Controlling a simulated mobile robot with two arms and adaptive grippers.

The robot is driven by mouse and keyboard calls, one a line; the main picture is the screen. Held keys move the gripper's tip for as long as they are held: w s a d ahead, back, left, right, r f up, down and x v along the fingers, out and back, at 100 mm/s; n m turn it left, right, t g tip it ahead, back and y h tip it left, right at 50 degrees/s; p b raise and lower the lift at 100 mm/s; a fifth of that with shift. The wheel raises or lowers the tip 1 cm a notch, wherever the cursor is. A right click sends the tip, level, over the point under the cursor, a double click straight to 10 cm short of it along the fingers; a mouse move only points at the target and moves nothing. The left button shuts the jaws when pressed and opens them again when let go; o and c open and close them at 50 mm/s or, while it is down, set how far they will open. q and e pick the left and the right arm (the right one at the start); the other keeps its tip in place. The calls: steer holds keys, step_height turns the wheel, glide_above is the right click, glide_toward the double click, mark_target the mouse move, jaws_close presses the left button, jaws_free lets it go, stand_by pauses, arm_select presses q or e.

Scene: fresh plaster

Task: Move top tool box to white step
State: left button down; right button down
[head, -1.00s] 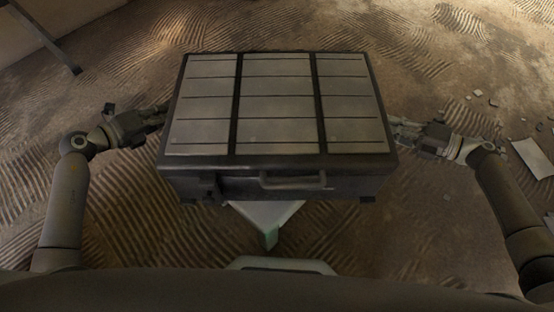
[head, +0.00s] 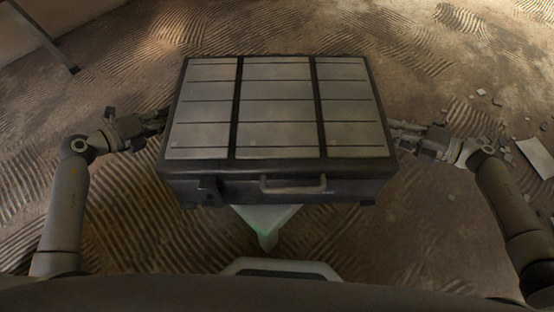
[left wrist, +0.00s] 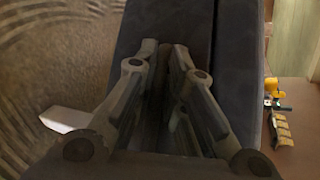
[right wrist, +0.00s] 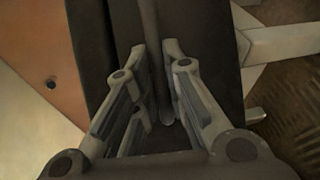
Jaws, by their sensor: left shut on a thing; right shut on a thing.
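The tool box (head: 277,110) is a dark case with grey panels on its lid and a front handle. It is held level between my two arms in the middle of the head view. My left gripper (head: 158,118) is at its left side; in the left wrist view my left gripper (left wrist: 165,55) is shut on the dark side of the box (left wrist: 235,60). My right gripper (head: 398,134) is at its right side; in the right wrist view my right gripper (right wrist: 160,60) is shut on a bar on the box's side (right wrist: 90,40). I cannot make out a white step.
The floor (head: 120,210) is brown with combed ridges. Rubble pieces (head: 490,125) and a pale slab (head: 536,157) lie at the right. A dark leg (head: 70,68) stands at the upper left. The left wrist view shows a yellow item (left wrist: 271,85) beyond the box.

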arm_select(q)
steer(key=shift+w+f+b, duration=0.1)
steer(key=shift+f+b, duration=0.5)
steer(key=shift+b, duration=0.1)
arm_select(e)
steer(key=shift+f, duration=0.65)
arm_select(q)
steer(key=c, duration=1.9)
jaws_free()
steer(key=shift+f, duration=0.2)
arm_select(e)
steer(key=c, duration=1.9)
jaws_free()
steer(key=shift+f, duration=0.2)
arm_select(q)
steer(key=o, duration=0.4)
arm_select(e)
steer(key=o, duration=0.4)
steer(key=shift+r, duration=0.1)
arm_select(q)
steer(key=shift+s+r, duration=0.1)
steer(key=shift+s, duration=0.1)
steer(key=v, duration=1.2)
arm_select(e)
steer(key=v, duration=1.2)
arm_select(q)
steer(key=shift+w+a, duration=0.1)
steer(key=shift+w, duration=0.05)
